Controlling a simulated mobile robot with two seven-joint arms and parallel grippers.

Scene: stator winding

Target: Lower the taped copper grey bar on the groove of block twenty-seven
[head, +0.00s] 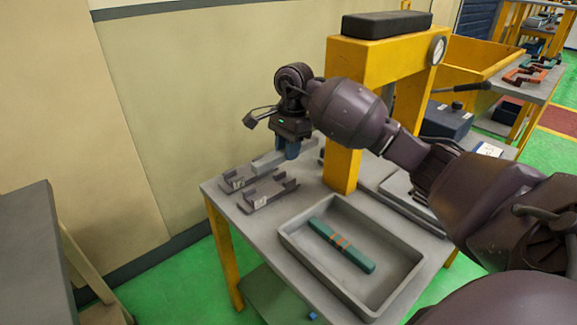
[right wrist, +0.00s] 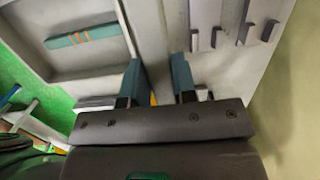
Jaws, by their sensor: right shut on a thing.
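My right gripper (head: 291,150) is shut on a plain grey bar (head: 268,161), held above the table near two grooved blocks. In the right wrist view the bar (right wrist: 149,30) runs between the two blue fingers. Its tape is not visible. One dark grooved block (head: 236,179) lies at the table's left edge. The other grooved block (head: 264,195) lies in front of it, nearer the tray. Both have a white label, too small to read, so I cannot tell which is twenty-seven. The bar is apart from both grooves. My left gripper is not in view.
A grey tray (head: 291,240) holds a green bar (head: 341,246) with copper-coloured bands. A dark blue box (head: 446,121) stands farther right. A wall closes off the left.

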